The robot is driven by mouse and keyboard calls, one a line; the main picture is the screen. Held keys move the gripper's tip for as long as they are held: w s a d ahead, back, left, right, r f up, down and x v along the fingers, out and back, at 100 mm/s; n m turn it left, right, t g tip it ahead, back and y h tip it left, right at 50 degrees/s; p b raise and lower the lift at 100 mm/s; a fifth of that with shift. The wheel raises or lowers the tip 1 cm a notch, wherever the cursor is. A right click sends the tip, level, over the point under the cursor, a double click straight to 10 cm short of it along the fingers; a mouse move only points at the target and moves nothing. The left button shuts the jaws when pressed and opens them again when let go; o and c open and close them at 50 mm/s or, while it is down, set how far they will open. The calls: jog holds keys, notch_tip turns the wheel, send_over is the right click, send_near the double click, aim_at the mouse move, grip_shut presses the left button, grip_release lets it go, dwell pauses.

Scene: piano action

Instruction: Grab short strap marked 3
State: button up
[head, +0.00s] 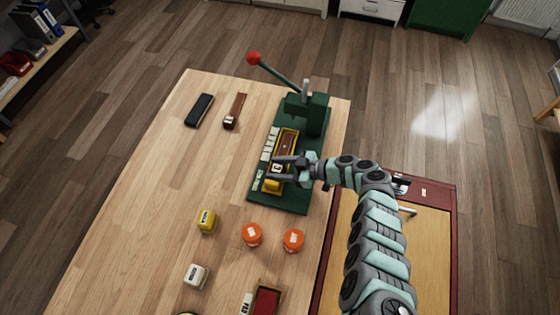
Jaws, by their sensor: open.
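My gripper (277,171) is open over the front part of the green press base. A small white tag with a dark mark (277,169) shows between its fingers; I cannot read the mark surely.
The green press (305,110) has a raised lever with a red knob (254,58). A black block (199,110) lies to the left. A yellow container (206,220), two orange ones (252,234), a white one (195,275) and a red pad (266,300) stand in front. The table's left side is clear.

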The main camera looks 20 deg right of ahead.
jog(key=shift+c, duration=0.4)
grip_shut()
